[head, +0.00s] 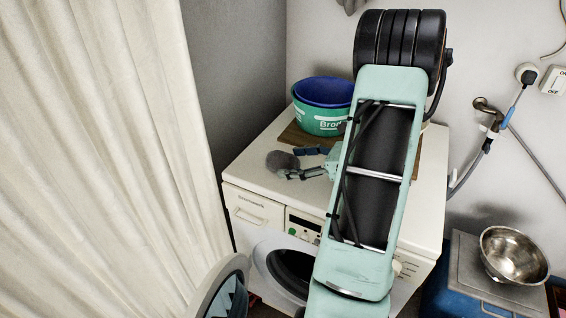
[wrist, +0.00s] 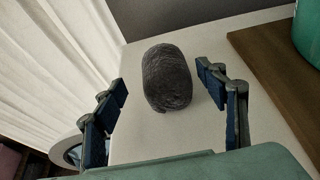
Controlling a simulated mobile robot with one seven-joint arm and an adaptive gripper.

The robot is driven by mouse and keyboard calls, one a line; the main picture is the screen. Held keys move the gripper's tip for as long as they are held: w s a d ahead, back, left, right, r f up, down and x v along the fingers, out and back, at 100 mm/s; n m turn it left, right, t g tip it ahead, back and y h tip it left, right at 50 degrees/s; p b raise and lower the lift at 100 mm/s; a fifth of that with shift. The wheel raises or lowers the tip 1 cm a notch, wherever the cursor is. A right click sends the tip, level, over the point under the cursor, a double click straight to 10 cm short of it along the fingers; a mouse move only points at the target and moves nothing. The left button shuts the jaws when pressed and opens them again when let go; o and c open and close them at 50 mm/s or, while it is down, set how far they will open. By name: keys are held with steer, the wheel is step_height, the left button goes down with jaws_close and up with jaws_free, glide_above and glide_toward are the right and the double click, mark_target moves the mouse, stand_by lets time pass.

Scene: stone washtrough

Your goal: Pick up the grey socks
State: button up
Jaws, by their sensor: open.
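The grey socks (wrist: 168,78) are a rolled dark-grey bundle lying on the white top of the washing machine. In the head view the bundle (head: 282,160) is near the left edge of that top. My gripper (head: 300,163) is open beside it, with one finger near the bundle's front and the other behind it to the right. In the wrist view my gripper (wrist: 163,88) has its two blue-padded fingers spread on either side of the bundle, with a gap showing on each side. The bundle lies ahead, between the fingertips.
A wooden board (head: 298,137) on the washing machine (head: 252,148) carries a green tub (head: 318,121) with a blue basin (head: 325,91) in it, behind my gripper. A cream curtain (head: 100,150) hangs at the left. A metal bowl (head: 514,254) stands on the right.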

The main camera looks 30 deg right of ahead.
mark_target(279, 160)
steer(key=shift+w+d+x, duration=0.1)
steer(key=shift+d+x, duration=0.1)
steer(key=shift+x, duration=1.2)
steer(key=shift+w+d+x, duration=0.1)
steer(key=shift+d+x, duration=0.05)
steer(key=shift+x, duration=1.2)
steer(key=c, duration=1.3)
steer(key=shift+o, duration=0.2)
steer(key=shift+r, duration=0.15)
